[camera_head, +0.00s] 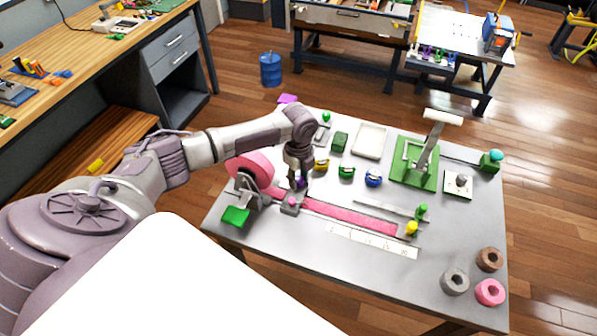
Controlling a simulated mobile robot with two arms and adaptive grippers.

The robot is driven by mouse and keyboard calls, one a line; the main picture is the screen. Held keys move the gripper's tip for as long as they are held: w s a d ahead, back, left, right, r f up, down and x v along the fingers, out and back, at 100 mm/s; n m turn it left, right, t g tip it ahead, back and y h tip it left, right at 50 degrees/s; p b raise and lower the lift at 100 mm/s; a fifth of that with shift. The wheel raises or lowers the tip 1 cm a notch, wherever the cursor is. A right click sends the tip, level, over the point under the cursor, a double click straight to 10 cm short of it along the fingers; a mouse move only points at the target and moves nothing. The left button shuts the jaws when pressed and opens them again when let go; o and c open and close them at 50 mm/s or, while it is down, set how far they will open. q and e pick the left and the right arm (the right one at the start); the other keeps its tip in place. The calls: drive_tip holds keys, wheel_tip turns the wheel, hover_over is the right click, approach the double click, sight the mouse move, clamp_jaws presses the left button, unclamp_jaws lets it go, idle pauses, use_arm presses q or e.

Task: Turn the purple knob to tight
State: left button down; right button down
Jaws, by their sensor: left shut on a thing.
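Only a small purple part of the knob shows between and below the fingers; the rest is hidden. The knob sits at a small grey block (291,206) with a pink knob on its near side. A pink strap (350,216) runs from this block to the right along the table. I cannot tell how far the purple knob is turned. My right gripper is not in view.
The pink reel (251,169) stands close to the left of the gripper. Yellow, green and blue tape-like items (346,173) lie to its right. A green press (413,165) with a raised lever stands farther right. Loose rings (455,281) lie at the right front of the grey table (350,285).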

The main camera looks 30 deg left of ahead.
sight(299, 179)
use_arm(q)
drive_tip(key=shift+m, duration=1.7)
drive_tip(key=c, duration=0.8)
unclamp_jaws()
drive_tip(key=shift+r, duration=0.1)
wheel_tip(299, 179, up, 12)
